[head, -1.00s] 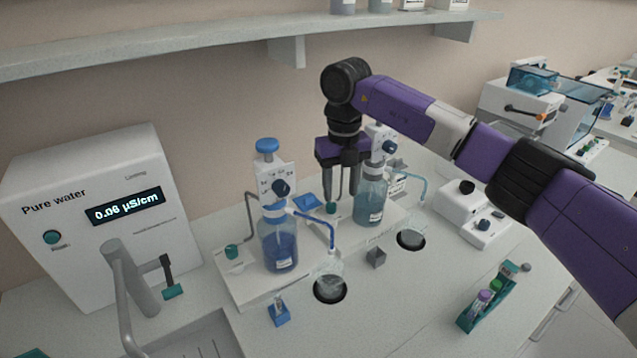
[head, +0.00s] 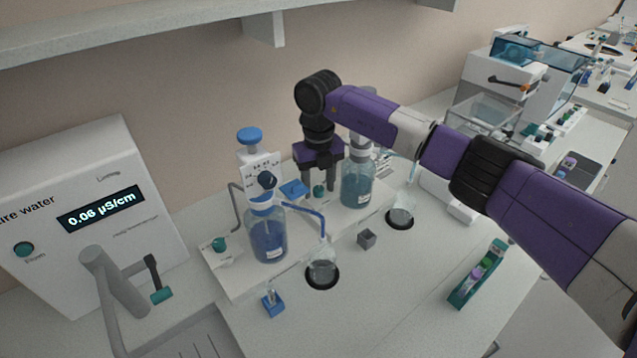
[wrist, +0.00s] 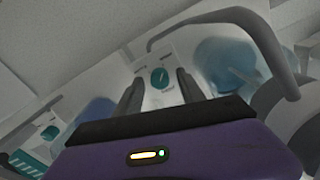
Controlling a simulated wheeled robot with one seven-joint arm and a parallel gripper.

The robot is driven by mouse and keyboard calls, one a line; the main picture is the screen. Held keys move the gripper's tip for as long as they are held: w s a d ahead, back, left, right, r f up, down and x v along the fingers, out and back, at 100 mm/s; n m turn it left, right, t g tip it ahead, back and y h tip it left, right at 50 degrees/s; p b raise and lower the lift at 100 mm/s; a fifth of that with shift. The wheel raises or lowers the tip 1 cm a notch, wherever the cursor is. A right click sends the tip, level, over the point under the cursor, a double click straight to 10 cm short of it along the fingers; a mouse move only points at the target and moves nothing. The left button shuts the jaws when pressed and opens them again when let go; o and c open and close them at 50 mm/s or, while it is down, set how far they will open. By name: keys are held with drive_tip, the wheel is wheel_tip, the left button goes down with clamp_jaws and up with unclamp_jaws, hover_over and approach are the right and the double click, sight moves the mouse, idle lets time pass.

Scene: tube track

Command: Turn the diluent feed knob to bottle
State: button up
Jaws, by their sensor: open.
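A small teal knob (head: 319,191) sits on the pale dispenser base beside the clear-blue bottle (head: 357,186). In the wrist view the knob (wrist: 160,78) shows a pointer line and lies on a white plate between my fingers. My gripper (head: 319,183) points down over this knob, open, with one finger on each side; I cannot tell whether they touch it. A second teal knob (head: 220,244) stands beside the dark blue bottle (head: 268,240); it also shows at the left of the wrist view (wrist: 50,132). The knob labels are too small to read, so I cannot tell which is the diluent feed.
The blue-capped dispenser (head: 250,150) stands left of my gripper, with a thin bent pipe (head: 236,200) beside it. A grey cube (head: 366,239) and a tube rack (head: 478,274) are on the bench. A shelf hangs above.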

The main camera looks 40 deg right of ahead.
clamp_jaws()
